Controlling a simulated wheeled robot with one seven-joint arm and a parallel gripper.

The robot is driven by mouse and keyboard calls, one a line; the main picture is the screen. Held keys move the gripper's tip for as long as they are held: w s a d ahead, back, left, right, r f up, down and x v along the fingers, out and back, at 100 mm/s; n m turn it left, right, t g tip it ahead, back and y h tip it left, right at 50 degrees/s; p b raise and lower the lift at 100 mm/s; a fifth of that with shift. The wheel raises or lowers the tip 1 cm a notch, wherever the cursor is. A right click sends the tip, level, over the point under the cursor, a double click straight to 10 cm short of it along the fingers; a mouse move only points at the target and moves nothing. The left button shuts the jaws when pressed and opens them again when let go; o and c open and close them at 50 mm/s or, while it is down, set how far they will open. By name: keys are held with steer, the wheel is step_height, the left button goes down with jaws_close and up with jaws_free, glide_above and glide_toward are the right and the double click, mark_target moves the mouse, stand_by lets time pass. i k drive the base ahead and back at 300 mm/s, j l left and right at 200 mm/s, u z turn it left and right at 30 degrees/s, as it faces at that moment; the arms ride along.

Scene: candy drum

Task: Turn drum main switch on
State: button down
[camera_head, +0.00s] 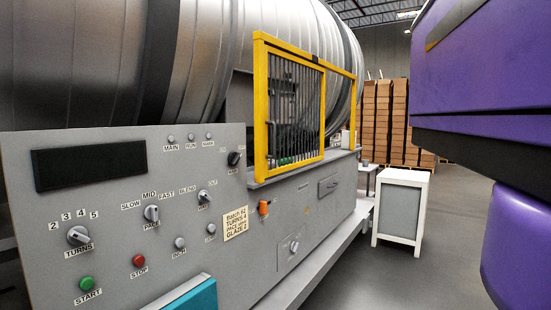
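The grey control panel (115,220) of the drum fills the lower left. A black rotary knob (234,158) sits at its upper right, tilted in its dial; the small label under it is too blurred to read surely. The small lamp labelled MAIN (171,138) is at the panel top and looks grey, not lit. An orange switch (263,208) is on the machine's side, right of the panel. The dark display (90,164) looks blank. My gripper is not in view, so whether it is open or shut does not show.
The panel also has a TURNS knob (78,236), a green START button (86,284) and a red STOP button (139,260). A yellow guard (260,110) juts out above. A teal object (190,298) is cut off below. A white cabinet (400,205) stands right.

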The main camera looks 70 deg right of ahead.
mark_target(233, 160)
steer(key=z, duration=1.45)
